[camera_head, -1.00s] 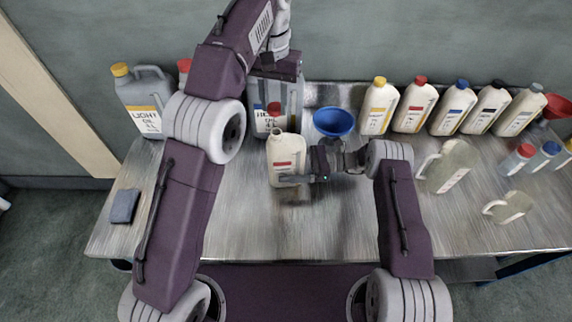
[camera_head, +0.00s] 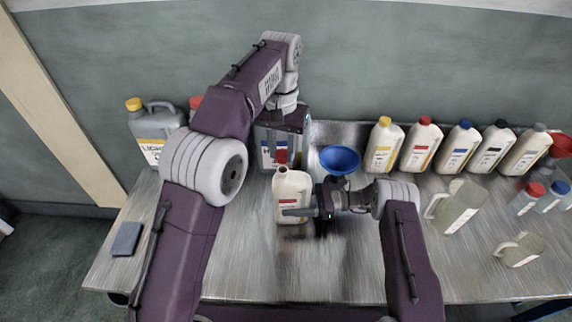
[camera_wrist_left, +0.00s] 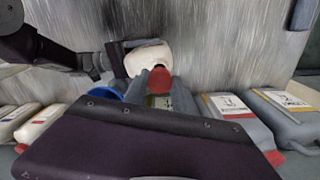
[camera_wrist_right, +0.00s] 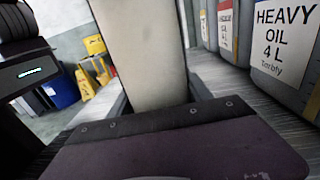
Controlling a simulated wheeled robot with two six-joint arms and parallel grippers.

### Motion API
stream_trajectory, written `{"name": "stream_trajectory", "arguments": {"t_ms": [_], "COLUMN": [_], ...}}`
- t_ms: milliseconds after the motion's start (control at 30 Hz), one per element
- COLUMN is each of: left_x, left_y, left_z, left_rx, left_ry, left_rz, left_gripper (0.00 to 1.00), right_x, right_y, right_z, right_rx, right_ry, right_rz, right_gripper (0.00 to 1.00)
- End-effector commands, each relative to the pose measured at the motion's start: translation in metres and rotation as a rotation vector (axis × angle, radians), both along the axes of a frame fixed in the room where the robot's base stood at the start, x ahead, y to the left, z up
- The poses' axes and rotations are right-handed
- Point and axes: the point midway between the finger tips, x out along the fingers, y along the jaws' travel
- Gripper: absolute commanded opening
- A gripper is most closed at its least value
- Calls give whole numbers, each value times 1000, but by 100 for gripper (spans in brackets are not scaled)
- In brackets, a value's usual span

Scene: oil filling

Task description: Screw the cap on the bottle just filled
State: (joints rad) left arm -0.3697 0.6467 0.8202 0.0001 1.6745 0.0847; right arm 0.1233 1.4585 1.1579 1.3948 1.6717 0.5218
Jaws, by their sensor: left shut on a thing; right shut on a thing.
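The filled bottle (camera_head: 291,200) is cream with a red label and stands upright near the table's middle. My right gripper (camera_head: 303,212) is shut on its body from the right; the bottle fills the right wrist view (camera_wrist_right: 140,50). A red cap (camera_head: 281,157) is in my left gripper (camera_head: 281,147), just above the bottle's open mouth. In the left wrist view, the red cap (camera_wrist_left: 159,79) sits between the fingertips, with the bottle (camera_wrist_left: 148,58) beyond it. A small gap seems to show between cap and mouth; exact alignment is unclear.
A blue funnel (camera_head: 340,160) stands right behind my right gripper. Several capped bottles (camera_head: 421,147) line the table's back right. Large grey canisters (camera_head: 155,135) stand at the back left. Open jugs (camera_head: 455,207) stand at the right. A dark grey block (camera_head: 126,239) lies at the left.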

Motion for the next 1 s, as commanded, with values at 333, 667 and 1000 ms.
{"name": "stream_trajectory", "arguments": {"t_ms": [333,667,1000], "left_x": [0,0,0], "left_y": [0,0,0], "left_z": [-22,-22,-38], "left_rx": [-2,0,1], "left_ry": [-2,0,2], "left_rz": [0,0,0], "left_gripper": [0,0,0], "right_x": [0,0,0], "right_y": [0,0,0], "right_z": [0,0,0], "right_rx": [0,0,0], "right_ry": [0,0,0], "right_rz": [0,0,0], "right_gripper": [0,0,0]}}
